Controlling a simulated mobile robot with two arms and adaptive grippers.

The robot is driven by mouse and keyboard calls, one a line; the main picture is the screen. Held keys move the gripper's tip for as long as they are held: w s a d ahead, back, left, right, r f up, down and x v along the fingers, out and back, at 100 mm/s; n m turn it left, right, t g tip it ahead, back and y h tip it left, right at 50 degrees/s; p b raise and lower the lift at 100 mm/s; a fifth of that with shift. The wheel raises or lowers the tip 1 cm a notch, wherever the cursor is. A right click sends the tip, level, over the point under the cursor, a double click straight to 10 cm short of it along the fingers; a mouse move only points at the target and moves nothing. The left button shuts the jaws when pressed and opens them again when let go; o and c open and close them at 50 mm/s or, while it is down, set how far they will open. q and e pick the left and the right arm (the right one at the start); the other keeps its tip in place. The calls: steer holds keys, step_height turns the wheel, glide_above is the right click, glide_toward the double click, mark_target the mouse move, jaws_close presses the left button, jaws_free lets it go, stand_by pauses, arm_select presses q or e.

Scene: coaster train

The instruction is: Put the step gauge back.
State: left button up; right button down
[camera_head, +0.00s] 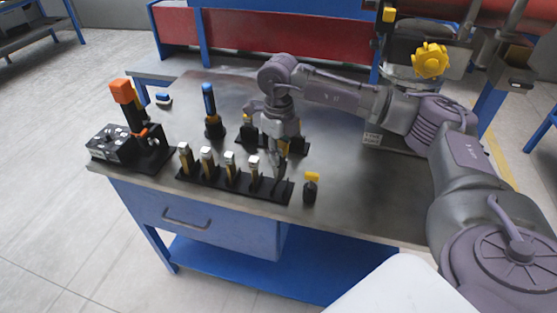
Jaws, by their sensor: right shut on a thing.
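A black rack (219,188) lies along the front of the table, with several upright gauges with pale tops and yellowish bodies, such as the end gauge (254,168), in its left and middle places. My right gripper (281,172) points down over the right end of this rack, to the right of the last gauge. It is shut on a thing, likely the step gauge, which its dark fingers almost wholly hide. I cannot tell whether the held thing touches the rack. My left gripper is not in view.
A small yellow-topped black piece (311,187) stands just right of the rack. Behind are a blue-handled tool (209,107) in a stand and another black holder (247,132), partly hidden. A black device with an orange top (122,92) stands left. The table's right front (370,205) is clear.

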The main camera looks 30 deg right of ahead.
step_height(320, 180, down, 3)
steer(key=shift+s+f+p, duration=0.1)
steer(key=shift+f+p, duration=0.05)
steer(key=shift+p, duration=0.5)
steer(key=shift+f, duration=0.35)
steer(key=c, duration=1)
jaws_free()
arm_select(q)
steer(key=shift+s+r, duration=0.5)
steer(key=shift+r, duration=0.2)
arm_select(e)
steer(key=shift+o, duration=0.2)
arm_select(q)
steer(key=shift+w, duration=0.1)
